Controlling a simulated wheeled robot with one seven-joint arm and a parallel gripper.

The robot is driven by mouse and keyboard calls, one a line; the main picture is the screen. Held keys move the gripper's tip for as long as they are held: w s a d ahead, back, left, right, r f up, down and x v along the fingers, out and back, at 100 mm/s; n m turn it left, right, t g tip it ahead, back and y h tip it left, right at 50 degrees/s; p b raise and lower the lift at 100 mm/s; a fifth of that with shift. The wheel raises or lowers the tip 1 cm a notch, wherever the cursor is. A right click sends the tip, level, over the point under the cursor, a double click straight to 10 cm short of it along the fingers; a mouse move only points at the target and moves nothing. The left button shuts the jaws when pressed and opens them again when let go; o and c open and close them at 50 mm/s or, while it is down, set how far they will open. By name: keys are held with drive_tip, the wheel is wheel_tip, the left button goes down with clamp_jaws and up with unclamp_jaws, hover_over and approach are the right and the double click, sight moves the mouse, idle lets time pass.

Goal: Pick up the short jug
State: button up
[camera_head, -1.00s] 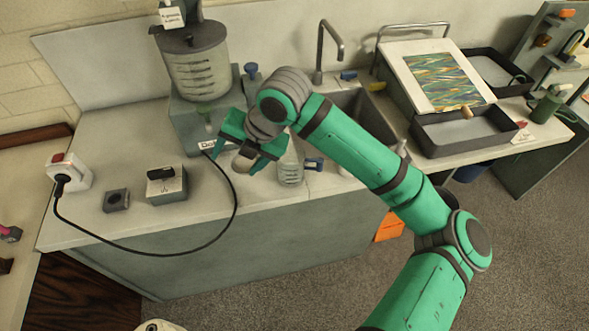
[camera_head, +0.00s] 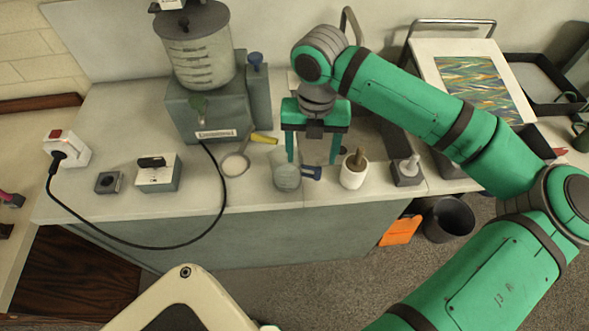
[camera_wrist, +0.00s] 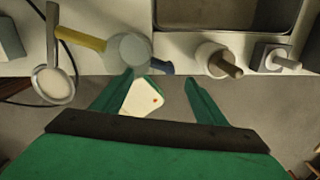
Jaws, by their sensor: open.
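The short jug (camera_head: 287,176) is a small clear vessel with a blue handle on its right. It stands near the counter's front edge. My gripper (camera_head: 312,160) points down with its two green fingers apart and nothing between them. In the head view it is just behind and right of the jug, the left finger close to the jug's rim. In the wrist view the jug (camera_wrist: 130,48) is ahead and left of my gripper (camera_wrist: 160,82), near the left fingertip. I cannot tell whether they touch.
A round strainer (camera_head: 235,164) and a yellow handle (camera_head: 264,138) lie left of the jug. A white pot (camera_head: 352,172) and a grey block with a knob (camera_head: 407,173) stand to the right. The tank's stand (camera_head: 205,115) is behind left; a black cable crosses the counter.

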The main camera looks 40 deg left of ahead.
sight(311, 169)
drive_tip(key=shift+f, duration=4.15)
drive_tip(key=shift+w, duration=0.1)
drive_tip(key=c, duration=1.4)
